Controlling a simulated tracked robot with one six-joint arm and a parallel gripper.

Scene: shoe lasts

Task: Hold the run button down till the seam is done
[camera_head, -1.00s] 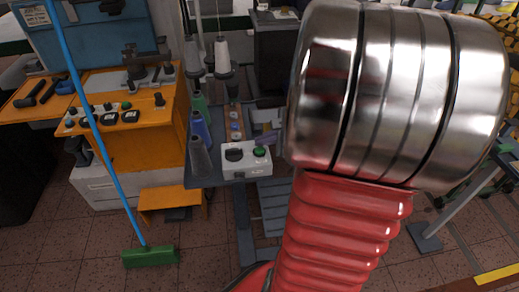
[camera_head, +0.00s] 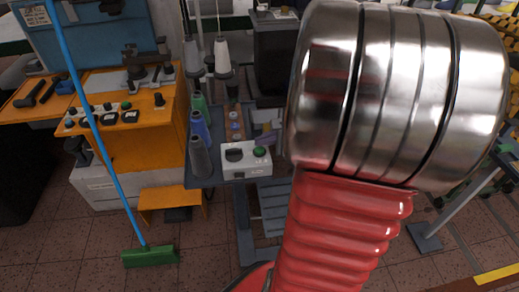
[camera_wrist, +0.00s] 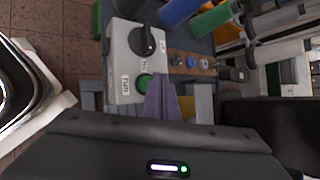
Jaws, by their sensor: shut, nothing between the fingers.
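The run button is a green button (camera_head: 259,152) on the right of a small pale grey control box (camera_head: 238,172). It also shows in the wrist view (camera_wrist: 145,82), with labels on the box around it. A black knob (camera_head: 234,155) sits left of the button in the head view. My gripper (camera_wrist: 162,78) is shut and empty; its purple-grey fingertips lie right beside the green button in the wrist view. I cannot tell whether they touch it. In the head view, my arm hides most of the gripper and what lies to the right of the box.
Several thread cones (camera_head: 199,156) stand left of the box on the grey worktable. An orange machine (camera_head: 145,145) is farther left. A green broom (camera_head: 150,256) with a blue handle leans before it. An orange step stool (camera_head: 171,199) is on the tiled floor.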

